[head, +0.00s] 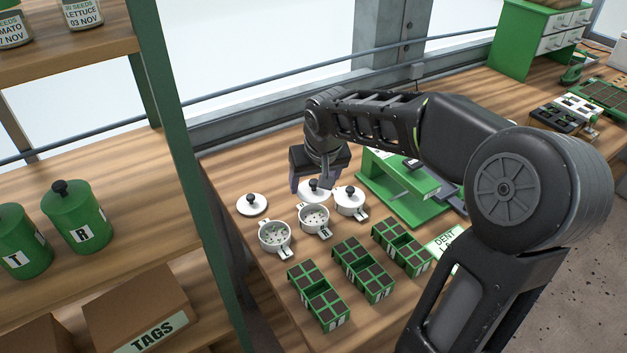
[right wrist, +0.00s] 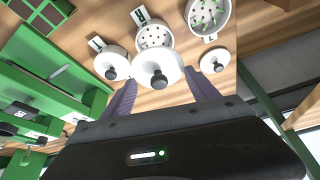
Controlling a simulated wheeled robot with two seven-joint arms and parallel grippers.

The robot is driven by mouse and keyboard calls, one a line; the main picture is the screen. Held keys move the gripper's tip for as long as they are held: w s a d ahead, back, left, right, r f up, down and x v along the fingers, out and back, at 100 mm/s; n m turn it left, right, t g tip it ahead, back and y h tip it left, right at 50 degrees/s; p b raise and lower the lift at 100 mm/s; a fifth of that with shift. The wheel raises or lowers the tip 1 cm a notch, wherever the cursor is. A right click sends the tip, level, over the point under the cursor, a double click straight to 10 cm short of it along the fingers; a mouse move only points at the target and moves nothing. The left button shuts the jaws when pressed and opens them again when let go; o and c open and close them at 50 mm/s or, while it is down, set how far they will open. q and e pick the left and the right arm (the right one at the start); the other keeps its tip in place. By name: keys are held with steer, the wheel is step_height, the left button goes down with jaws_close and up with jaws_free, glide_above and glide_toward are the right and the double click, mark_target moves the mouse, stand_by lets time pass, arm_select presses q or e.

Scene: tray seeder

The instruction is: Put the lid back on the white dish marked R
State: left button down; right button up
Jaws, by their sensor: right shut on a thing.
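The white dish marked R (head: 314,229) stands uncovered on the table, the middle one of three dishes, with small seeds inside. It also shows in the right wrist view (right wrist: 154,43), its near rim partly hidden by the lid. My right gripper (head: 311,181) is shut on a white lid (head: 316,196) with a black knob. In the right wrist view the lid (right wrist: 144,68) sits between the fingertips, level-looking, overlapping the near side of the dish. It appears behind the dish in the head view, not seated on it. My left gripper is not in view.
An uncovered dish (head: 274,239) stands left, a lidded dish (head: 351,207) right. Another lid (head: 252,206) lies on the table. Green seed trays (head: 363,270) stand in front. A green stand (head: 405,197) is close on the right, a shelf post (head: 185,150) on the left.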

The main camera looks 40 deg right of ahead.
steer(key=shift+f+b, duration=2.35)
steer(key=shift+f, duration=0.85)
steer(key=shift+f+b, duration=0.15)
steer(key=shift+b, duration=0.4)
stand_by(0.4)
steer(key=o, duration=1.4)
steer(key=shift+o, duration=0.7)
steer(key=shift+r+p, duration=2.5)
steer(key=shift+r, duration=1.05)
